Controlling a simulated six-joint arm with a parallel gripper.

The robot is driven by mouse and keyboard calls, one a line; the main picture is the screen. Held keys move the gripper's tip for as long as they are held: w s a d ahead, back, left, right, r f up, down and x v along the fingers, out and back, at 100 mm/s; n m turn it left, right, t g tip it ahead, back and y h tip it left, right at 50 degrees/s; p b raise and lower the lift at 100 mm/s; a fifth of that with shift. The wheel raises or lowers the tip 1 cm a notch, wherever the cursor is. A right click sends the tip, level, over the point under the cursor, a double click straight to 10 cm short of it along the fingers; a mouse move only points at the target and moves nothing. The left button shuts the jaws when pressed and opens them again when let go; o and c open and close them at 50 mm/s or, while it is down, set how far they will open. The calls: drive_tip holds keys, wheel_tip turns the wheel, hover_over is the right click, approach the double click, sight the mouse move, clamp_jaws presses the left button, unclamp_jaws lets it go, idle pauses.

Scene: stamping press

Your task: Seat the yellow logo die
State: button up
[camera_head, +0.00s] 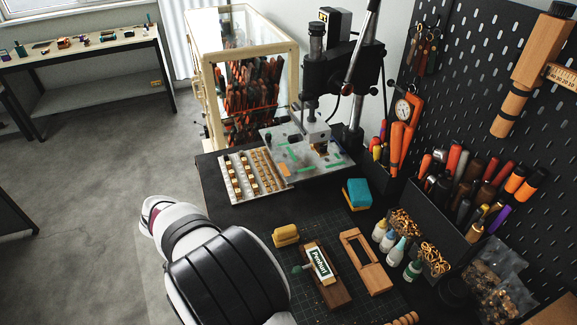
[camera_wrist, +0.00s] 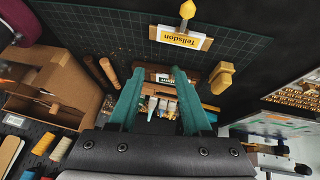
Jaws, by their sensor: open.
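In the wrist view, a white die lettered "Tellsdon" (camera_wrist: 181,39) with a yellow knob (camera_wrist: 187,9) lies on the green cutting mat (camera_wrist: 90,35) at the top. I cannot make it out in the head view. My gripper (camera_wrist: 160,72) has teal fingers, open and apart, with nothing held between them. The Tellsdon die is beyond the fingertips and clear of them. In the head view, a white die lettered "Penburi" (camera_head: 320,262) with a green knob (camera_head: 296,269) rests on a dark wooden block. The black press (camera_head: 335,65) stands at the back; my fingers are hidden there.
A yellow block (camera_head: 285,235) and a light wooden frame (camera_head: 368,265) flank the Penburi die. A tray of brass pieces (camera_head: 228,193) lies before the press. A blue block (camera_head: 356,193), small bottles (camera_head: 396,250) and a tool rack (camera_head: 440,205) crowd the right side.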

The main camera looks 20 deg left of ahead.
drive_tip(key=s+a+f, duration=0.1)
drive_tip(key=a, duration=0.1)
drive_tip(key=s+a+f+t, duration=0.1)
drive_tip(key=a+f, duration=0.1)
drive_tip(key=s+a+f+t, duration=0.1)
drive_tip(key=a+f, duration=0.1)
drive_tip(key=shift+s, duration=0.2)
drive_tip(key=x, duration=0.8)
drive_tip(key=shift+s, duration=0.1)
clamp_jaws()
drive_tip(key=shift+a+r, duration=0.1)
drive_tip(key=shift+r, duration=2.5)
